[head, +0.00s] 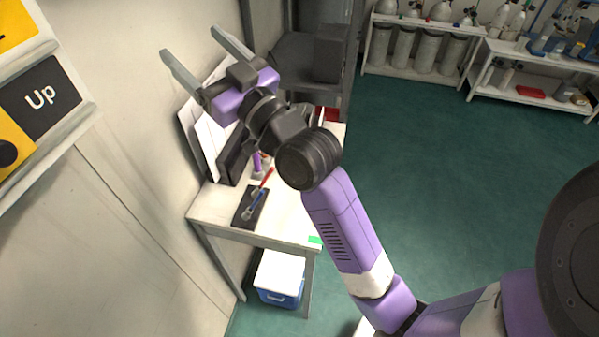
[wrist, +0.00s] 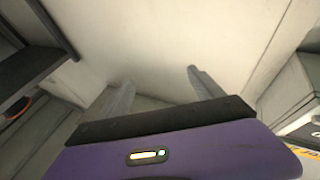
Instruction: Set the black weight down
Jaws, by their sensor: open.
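My gripper (head: 190,42) is raised high at the upper left, in front of the pale wall and above the white table (head: 209,206). Its two grey fingers are spread apart with nothing between them. In the wrist view my gripper (wrist: 161,78) also shows empty fingers, facing a plain pale surface. I cannot pick out the black weight for certain in either view. A dark block-like object (head: 233,158) stands on the table below the gripper, partly hidden, and I cannot tell what it is.
A dark mat (head: 247,219) with tools lies at the table's near end. A blue cooler with a white lid (head: 280,277) stands underneath. An "Up" sign board (head: 40,97) is on the left wall. Racks of cylinders (head: 425,50) stand at the back. The green floor (head: 440,150) is clear.

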